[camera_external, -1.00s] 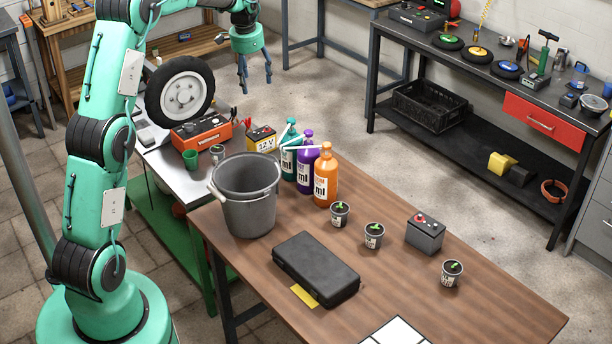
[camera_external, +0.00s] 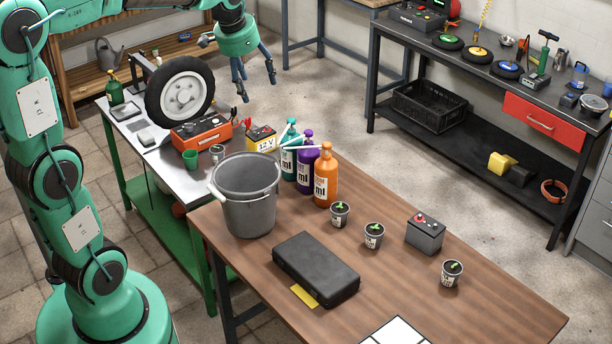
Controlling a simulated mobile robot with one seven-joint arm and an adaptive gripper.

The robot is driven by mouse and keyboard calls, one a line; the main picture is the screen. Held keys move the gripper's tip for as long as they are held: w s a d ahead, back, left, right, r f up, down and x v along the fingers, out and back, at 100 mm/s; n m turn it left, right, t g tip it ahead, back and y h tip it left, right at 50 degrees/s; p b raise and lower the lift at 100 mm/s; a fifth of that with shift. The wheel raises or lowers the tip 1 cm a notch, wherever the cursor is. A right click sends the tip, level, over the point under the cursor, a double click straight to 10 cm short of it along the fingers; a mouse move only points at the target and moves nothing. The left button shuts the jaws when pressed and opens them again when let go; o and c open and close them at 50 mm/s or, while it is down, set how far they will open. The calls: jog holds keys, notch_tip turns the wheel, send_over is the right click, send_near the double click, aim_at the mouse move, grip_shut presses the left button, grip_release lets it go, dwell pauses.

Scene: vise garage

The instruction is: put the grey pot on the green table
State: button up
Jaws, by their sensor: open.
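Three small grey pots with green seedlings stand upright on the brown wooden table (camera_external: 420,290): one by the orange bottle (camera_external: 340,220), one in the middle (camera_external: 374,240) and one toward the right (camera_external: 450,278). A large grey bucket (camera_external: 250,215) stands at that table's left end. The green table (camera_external: 165,215), with green legs and a metal top, is behind and left of it. A small grey cup (camera_external: 217,153) is near the join of the two tables. My gripper (camera_external: 257,88) is open and empty, in the air behind the bottles, away from the pots.
Orange, purple (camera_external: 306,165) and teal bottles stand beside the bucket. A black case (camera_external: 316,268) and a dark battery (camera_external: 425,235) lie on the wooden table.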

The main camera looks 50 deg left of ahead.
jog(key=s+d+f, duration=0.1)
jog(key=s+d, duration=0.4)
jog(key=s, duration=0.3)
jog(key=s+d+f+t, duration=0.1)
jog(key=s+d, duration=0.4)
jog(key=s, duration=0.4)
jog(key=s+d+f+t+h, duration=0.1)
jog(key=s+d, duration=0.4)
jog(key=s, duration=0.3)
jog(key=shift+s+d+f+n, duration=0.25)
jog(key=shift+s+f+n, duration=0.05)
jog(key=shift+s+f, duration=0.1)
jog(key=shift+f, duration=0.2)
